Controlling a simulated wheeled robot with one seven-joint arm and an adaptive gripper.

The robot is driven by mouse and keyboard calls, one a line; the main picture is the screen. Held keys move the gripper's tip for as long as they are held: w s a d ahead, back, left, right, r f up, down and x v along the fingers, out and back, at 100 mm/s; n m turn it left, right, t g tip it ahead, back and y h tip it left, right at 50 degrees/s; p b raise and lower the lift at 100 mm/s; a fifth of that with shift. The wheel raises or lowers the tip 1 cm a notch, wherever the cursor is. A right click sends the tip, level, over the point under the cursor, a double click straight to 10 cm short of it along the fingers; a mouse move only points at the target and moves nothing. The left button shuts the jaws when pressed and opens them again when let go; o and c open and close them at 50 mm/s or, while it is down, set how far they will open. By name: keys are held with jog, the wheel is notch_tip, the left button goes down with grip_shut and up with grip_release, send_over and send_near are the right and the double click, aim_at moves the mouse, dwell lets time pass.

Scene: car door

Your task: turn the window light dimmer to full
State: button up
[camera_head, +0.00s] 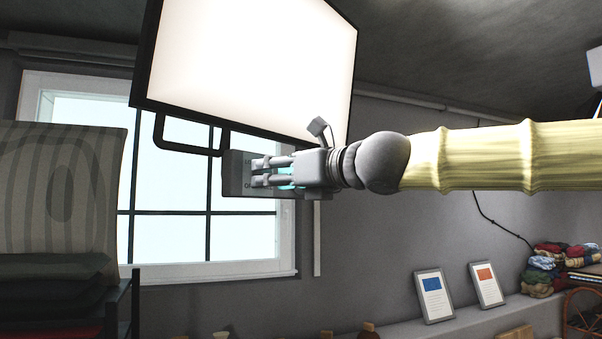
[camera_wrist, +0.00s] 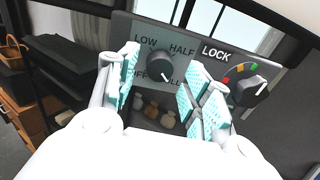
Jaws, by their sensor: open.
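The dimmer is a dark round knob (camera_wrist: 147,66) on a grey control panel (camera_wrist: 190,42), with LOW, HALF, OFF and a partly hidden FULL printed around it. In the head view my gripper (camera_head: 256,172) is at the control box (camera_head: 236,174), whose knobs are hidden there. The big light panel (camera_head: 250,62) above glows bright white.
A second knob (camera_wrist: 249,91), with coloured marks and a LOCK label, sits close to the right finger. A dark bent handle (camera_head: 160,135) sits left of the box under the light panel. Behind are a window (camera_head: 240,238) and a shelf with framed cards (camera_head: 433,297).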

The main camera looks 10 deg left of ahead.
jog(key=v, duration=1.1)
dwell(0.3)
jog(key=shift+d, duration=0.1)
dwell(0.3)
